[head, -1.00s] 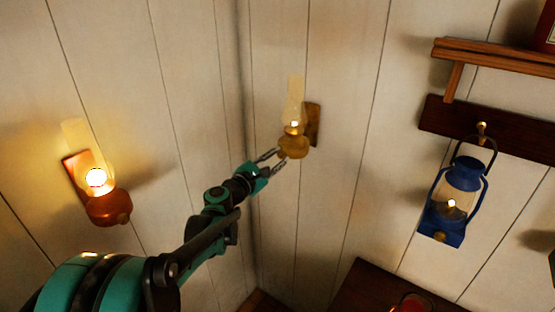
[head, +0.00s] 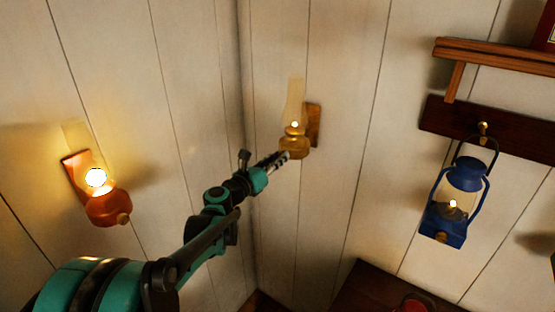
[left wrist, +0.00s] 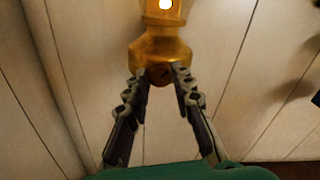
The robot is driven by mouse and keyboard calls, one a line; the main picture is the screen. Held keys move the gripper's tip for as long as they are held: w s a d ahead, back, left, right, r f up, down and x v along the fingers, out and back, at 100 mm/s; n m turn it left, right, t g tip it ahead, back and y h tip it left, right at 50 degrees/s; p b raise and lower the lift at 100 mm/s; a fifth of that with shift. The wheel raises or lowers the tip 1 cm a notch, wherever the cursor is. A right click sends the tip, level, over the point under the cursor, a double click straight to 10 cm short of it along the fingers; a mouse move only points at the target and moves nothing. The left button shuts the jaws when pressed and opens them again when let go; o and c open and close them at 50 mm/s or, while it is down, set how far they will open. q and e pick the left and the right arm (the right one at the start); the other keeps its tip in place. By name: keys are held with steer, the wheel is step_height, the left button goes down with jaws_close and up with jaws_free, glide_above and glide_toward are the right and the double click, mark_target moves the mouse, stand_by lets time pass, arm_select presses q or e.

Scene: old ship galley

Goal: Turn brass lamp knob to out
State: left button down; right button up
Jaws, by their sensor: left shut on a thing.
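The brass lamp (head: 296,140) hangs on a wooden wall plate near the room's corner, its tall glass upright and a small flame lit. In the left wrist view the brass lamp body (left wrist: 160,48) fills the top middle. Its knob (left wrist: 160,75) is at the front of the body, between my fingertips and partly hidden by them. My left gripper (head: 284,156) reaches up from the lower left and is shut on the knob. In the left wrist view its fingertips (left wrist: 159,78) lie on both sides of the knob. My right gripper is not in view.
A lit copper-coloured lamp (head: 108,207) is on the left wall. A blue lantern (head: 447,237) hangs from a dark board (head: 515,135) at right, below a wooden shelf (head: 500,55). A dark surface with a red thing (head: 416,304) is at the bottom. The wall beside the brass lamp is clear.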

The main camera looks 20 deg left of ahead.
arm_select(q)
steer(key=shift+f+n, duration=0.1)
steer(key=shift+n, duration=3.6)
steer(key=c, duration=1.3)
jaws_free()
steer(key=shift+s, duration=0.1)
steer(key=v, duration=1.2)
